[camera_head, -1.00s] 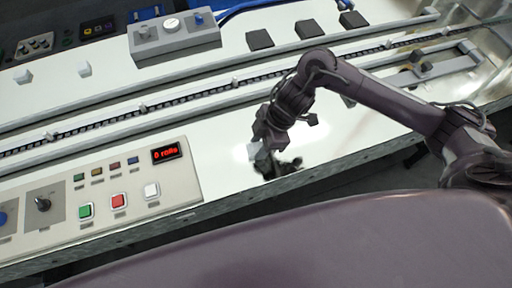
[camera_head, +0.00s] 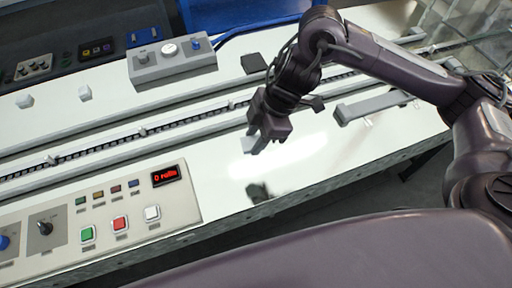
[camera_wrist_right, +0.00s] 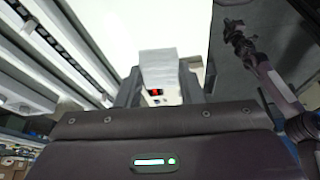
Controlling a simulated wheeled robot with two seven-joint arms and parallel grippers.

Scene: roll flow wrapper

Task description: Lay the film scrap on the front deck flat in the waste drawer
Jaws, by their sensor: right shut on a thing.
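The film scrap (camera_wrist_right: 157,66) is a pale, whitish-grey sheet between the two fingers of my right gripper in the right wrist view. In the head view it shows as a small pale patch (camera_head: 252,146) at the fingertips. My right gripper (camera_head: 262,139) points down, shut on the scrap, and is raised above the white front deck (camera_head: 225,172). A dark reflection of it shows on the deck below. My left gripper is not in view. I cannot make out the waste drawer in either view.
A grey switch box (camera_head: 172,60) and a blue bin-like object (camera_head: 250,14) stand at the back. A grey bar (camera_head: 375,106) lies to the right.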

